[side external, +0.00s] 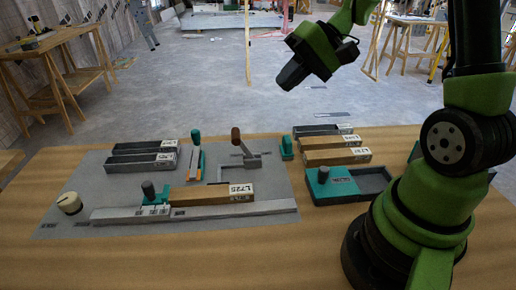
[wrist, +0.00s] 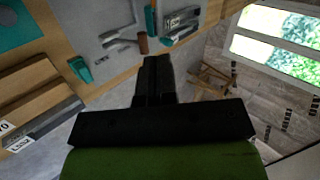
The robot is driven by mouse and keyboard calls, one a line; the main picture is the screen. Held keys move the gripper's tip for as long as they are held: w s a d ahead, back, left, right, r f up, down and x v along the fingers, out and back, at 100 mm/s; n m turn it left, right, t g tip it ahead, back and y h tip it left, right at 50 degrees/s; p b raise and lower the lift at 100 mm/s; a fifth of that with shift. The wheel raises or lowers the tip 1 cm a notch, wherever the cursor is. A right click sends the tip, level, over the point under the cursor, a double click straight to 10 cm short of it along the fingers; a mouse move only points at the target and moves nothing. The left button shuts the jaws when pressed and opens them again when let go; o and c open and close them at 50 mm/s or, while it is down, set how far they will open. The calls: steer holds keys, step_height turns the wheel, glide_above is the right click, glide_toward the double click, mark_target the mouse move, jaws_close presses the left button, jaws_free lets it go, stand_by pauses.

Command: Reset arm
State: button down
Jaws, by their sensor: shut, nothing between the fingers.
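My gripper (side external: 291,76) is raised well above the far side of the table in the side external view, apart from everything on it. In the wrist view its dark fingers (wrist: 155,66) are together and empty. Below lies a grey panel (side external: 80,190) with a wooden bar labelled L725 (side external: 213,194) against a long metal rail (side external: 250,209). A teal block with a dark knob (side external: 151,194) touches the bar's left end. A brown-handled lever (side external: 238,145) stands at the panel's back right and also shows in the wrist view (wrist: 142,44).
Two dark channels (side external: 140,161) lie at the panel's back left beside a teal-handled clamp (side external: 196,157). Right of the panel are labelled wooden bars (side external: 335,156) and a teal tray (side external: 335,187). The table front (side external: 200,262) is clear.

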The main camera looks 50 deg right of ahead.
steer(key=s+a+r+n+t+h, duration=0.1)
steer(key=s+a+r+h, duration=0.1)
steer(key=s+a+r, duration=0.2)
steer(key=s+a+r+n+h, duration=0.2)
steer(key=s+a+r+h, duration=0.1)
steer(key=s, duration=0.6)
steer(key=shift+s+a+r+t, duration=0.4)
steer(key=shift+a+r, duration=0.1)
steer(key=shift+a, duration=0.35)
stand_by(0.6)
